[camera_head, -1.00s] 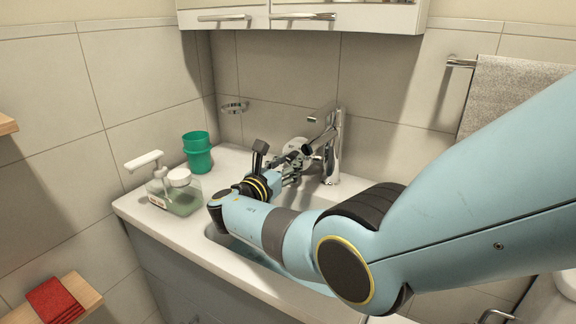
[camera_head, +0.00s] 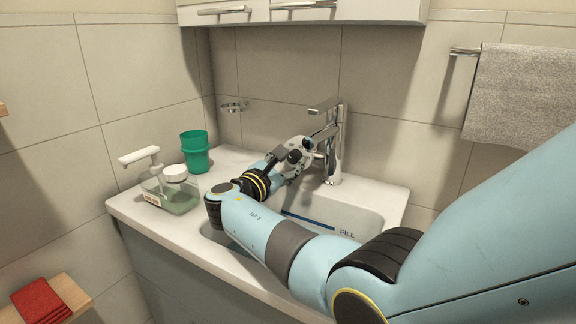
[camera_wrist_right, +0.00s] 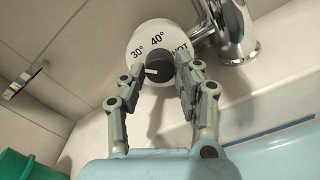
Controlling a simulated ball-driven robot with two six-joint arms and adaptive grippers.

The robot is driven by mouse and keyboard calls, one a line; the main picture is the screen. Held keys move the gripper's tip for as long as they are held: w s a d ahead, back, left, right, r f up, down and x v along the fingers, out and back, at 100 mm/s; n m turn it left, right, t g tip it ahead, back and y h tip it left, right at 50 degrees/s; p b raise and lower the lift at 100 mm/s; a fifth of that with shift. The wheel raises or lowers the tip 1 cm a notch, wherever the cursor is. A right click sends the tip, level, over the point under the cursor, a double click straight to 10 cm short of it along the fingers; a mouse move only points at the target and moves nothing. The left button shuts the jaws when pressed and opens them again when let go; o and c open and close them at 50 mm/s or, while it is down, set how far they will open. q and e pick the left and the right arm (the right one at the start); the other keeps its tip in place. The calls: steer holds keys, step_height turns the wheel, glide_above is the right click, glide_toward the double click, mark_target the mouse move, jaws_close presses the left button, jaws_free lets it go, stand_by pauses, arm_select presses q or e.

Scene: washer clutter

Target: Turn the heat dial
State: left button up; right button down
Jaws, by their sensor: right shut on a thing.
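The heat dial is a white round plate (camera_wrist_right: 137,36) marked 30°, 40° and HOT, with a dark knob (camera_wrist_right: 159,62) at its centre. A white pointer mark on the knob points left, just below the 30° mark, in the right wrist view. My right gripper (camera_wrist_right: 172,72) has its two grey fingers on either side of the knob and is shut on it. In the head view the white plate (camera_head: 303,143) shows beside the tap, partly hidden by my right gripper (camera_head: 297,160). My left gripper is not in view.
The chrome tap (camera_head: 335,150) stands close to the right of the dial. The basin (camera_head: 350,222) with a FILL line lies below my arm. A green cup (camera_head: 195,150) and a soap dispenser (camera_head: 170,190) stand on the counter at left. A towel (camera_head: 520,95) hangs at right.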

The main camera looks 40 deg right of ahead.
stand_by(0.3)
steer(key=c, duration=0.9)
jaws_free()
steer(key=shift+c, duration=0.2)
steer(key=v, duration=0.7)
steer(key=shift+a, duration=0.3)
